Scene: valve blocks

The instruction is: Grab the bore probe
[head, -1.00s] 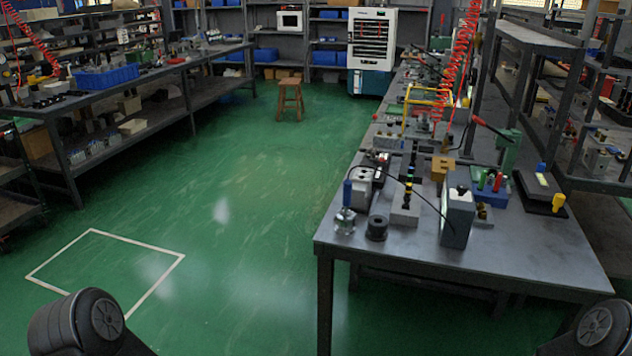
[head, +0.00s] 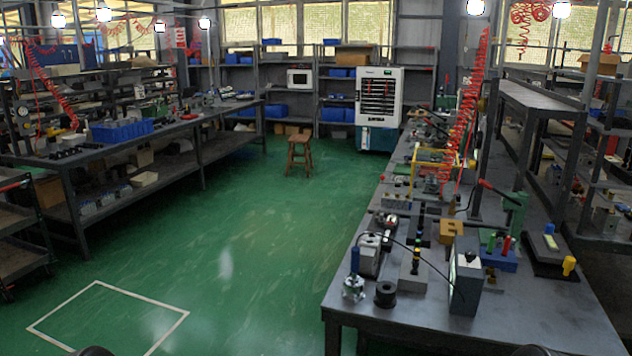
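What looks like the bore probe (head: 355,260) stands upright on the near left corner of the right-hand workbench (head: 420,333). It has a blue handle, and its lower end is at a small shiny metal piece (head: 353,288). I cannot tell whether it sits in that piece or just behind it. A thin black cable arches from the handle area over to a grey box-shaped unit (head: 466,280) on its right. Neither of my grippers is in view; only dark bits of my arms show at the bottom edge.
A black ring (head: 385,294) sits just right of the probe. A grey block with colored pins (head: 413,270) and a yellow-brown block (head: 451,232) stand behind. Green floor (head: 255,270) left of the bench is open, with a white outlined square. A wooden stool (head: 298,156) stands farther back.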

